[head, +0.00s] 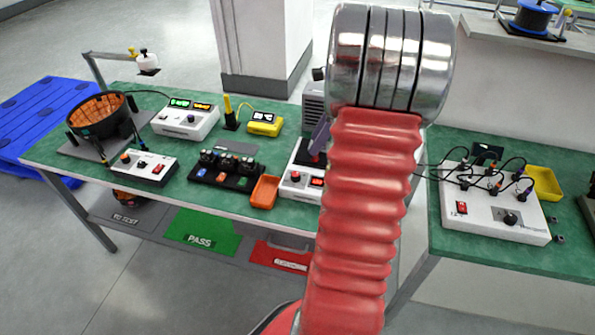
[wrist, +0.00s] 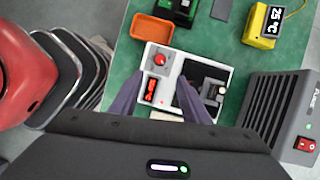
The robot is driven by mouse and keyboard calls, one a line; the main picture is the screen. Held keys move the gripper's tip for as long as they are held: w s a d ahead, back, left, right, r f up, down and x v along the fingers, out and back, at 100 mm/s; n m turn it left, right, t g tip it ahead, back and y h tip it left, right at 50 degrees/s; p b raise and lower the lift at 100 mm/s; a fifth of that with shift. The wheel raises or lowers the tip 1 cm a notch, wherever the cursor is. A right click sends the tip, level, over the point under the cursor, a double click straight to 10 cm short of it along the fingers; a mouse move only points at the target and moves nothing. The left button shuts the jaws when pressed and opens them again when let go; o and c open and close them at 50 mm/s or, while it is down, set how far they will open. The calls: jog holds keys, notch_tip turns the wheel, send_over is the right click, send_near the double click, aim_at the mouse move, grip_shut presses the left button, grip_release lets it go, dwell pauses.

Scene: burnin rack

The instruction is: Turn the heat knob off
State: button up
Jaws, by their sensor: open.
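A white control box (wrist: 181,56) lies below my gripper (wrist: 160,84) in the wrist view. It has a round red knob (wrist: 160,60), a red lit switch or display (wrist: 151,91) and a black recessed area (wrist: 205,78). No label reads clearly, so I cannot tell if this knob is the heat knob or how it is turned. My gripper is open and empty, its two dark purple fingers on either side of the knob's line and apart from it. In the head view the box (head: 290,193) is partly hidden by my arm; a purple finger (head: 320,138) shows above it.
An orange tray (wrist: 153,27) and a yellow meter (wrist: 264,27) reading 25 °C stand beyond the box. A grey vented unit (wrist: 275,108) with a red switch stands close at right. Other knobbed boxes stand left (head: 143,168) and right (head: 495,222) in the head view.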

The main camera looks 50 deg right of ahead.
aim_at(296, 174)
jog(key=x, duration=1.3)
jog(key=shift+a+f, duration=0.15)
jog(key=shift+f, duration=0.2)
jog(key=shift+c, duration=0.3)
jog(key=c, duration=0.9)
jog(key=shift+w+a, duration=0.1)
jog(key=shift+a, duration=0.15)
jog(key=shift+c, duration=0.3)
jog(key=shift+d, duration=0.1)
